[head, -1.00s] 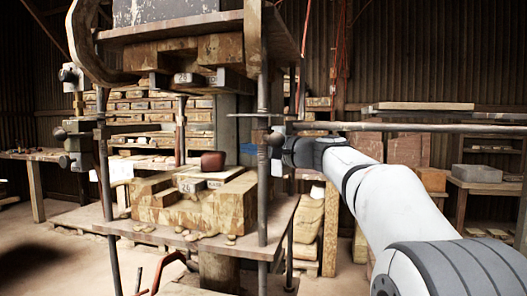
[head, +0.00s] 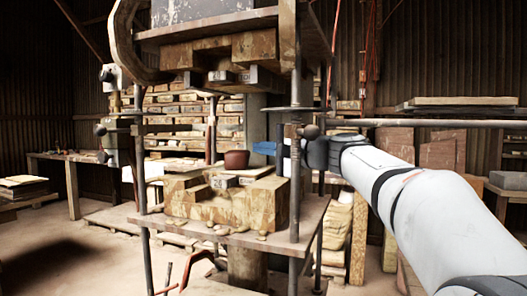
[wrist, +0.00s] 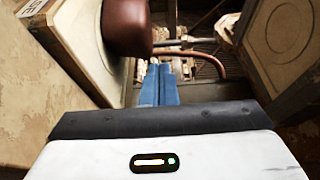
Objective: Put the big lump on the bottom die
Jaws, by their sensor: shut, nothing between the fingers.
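A reddish-brown lump (head: 236,160) rests on top of the bottom die (head: 230,206), a stepped, worn wooden block on the press's lower plate. It is the only such lump I see. In the wrist view the lump (wrist: 127,28) is at the upper left, just left of the fingers and beyond their tips. My gripper (head: 256,148) reaches in from the right past the press post, its blue fingers beside the lump with a small gap. In the wrist view the fingers (wrist: 160,68) are together with nothing between them. The post hides part of the gripper's body.
The upper die (head: 218,55) hangs above the lump and my fingers. A steel post (head: 296,170) stands close to my wrist. Small crumbs lie on the lower plate (head: 160,222). Shelves of wooden blocks stand behind, and a grey block (head: 508,180) is at right.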

